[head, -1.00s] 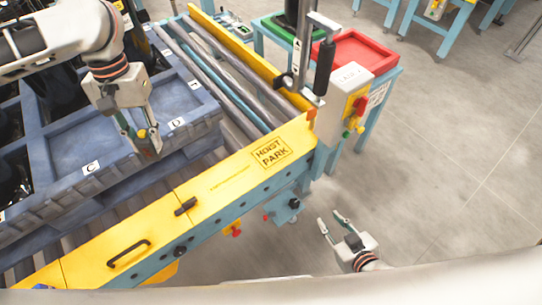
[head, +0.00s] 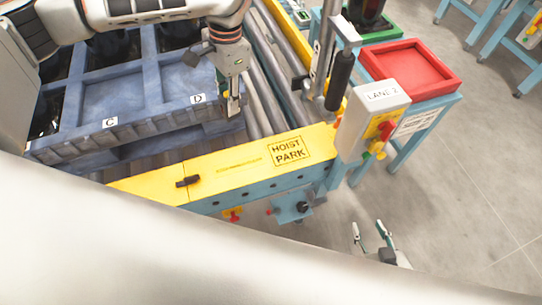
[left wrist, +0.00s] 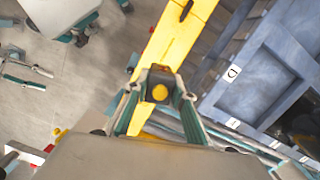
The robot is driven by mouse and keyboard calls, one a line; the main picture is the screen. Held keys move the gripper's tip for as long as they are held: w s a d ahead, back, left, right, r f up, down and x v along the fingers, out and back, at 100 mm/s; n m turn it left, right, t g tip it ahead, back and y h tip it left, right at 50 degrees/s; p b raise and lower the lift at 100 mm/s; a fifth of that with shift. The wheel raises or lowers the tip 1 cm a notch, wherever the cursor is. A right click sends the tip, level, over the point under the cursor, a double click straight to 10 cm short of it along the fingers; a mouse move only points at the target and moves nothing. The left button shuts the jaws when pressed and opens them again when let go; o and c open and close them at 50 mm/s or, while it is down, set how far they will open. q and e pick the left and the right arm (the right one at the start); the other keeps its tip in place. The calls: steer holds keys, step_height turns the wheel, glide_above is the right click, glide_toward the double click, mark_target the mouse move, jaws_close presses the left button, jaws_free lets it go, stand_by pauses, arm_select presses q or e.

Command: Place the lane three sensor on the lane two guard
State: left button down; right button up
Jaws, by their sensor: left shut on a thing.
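My left gripper (head: 232,103) is shut on the sensor (left wrist: 160,91), a small dark block with a round yellow-orange face, best seen between the fingers in the left wrist view. In the head view the sensor is hard to make out. The gripper is over the tray edge beside label D, behind the yellow guard (head: 235,166). This guard runs along the front of the rollers and also shows beyond the sensor in the left wrist view (left wrist: 178,35). A box marked LANE 2 (head: 372,118) stands at its right end. My right gripper (head: 373,236) is open and empty, low over the floor.
The blue compartment tray (head: 150,118) lies on the conveyor. Bare rollers (head: 270,85) are right of it. A hoist post with a black handle (head: 340,80) rises near the LANE 2 box. A red tray (head: 408,68) stands behind. A dark catch (head: 188,181) sits on the guard.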

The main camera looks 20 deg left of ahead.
arm_select(q)
step_height(320, 180, down, 5)
steer(key=w+d+m, duration=0.1)
steer(key=w+m, duration=0.1)
steer(key=m, duration=0.7)
steer(key=m+t+b, duration=0.1)
steer(key=m+t, duration=0.1)
steer(key=m, duration=1)
glide_above(254, 161)
step_height(254, 161, down, 6)
step_height(254, 161, down, 20)
steer(key=b, duration=0.6)
steer(key=shift+s+f+b, duration=0.1)
steer(key=shift+f+b, duration=0.15)
steer(key=shift+b, duration=0.1)
steer(key=shift+r, duration=0.15)
steer(key=shift+f, duration=0.2)
steer(key=c, duration=1.7)
jaws_free()
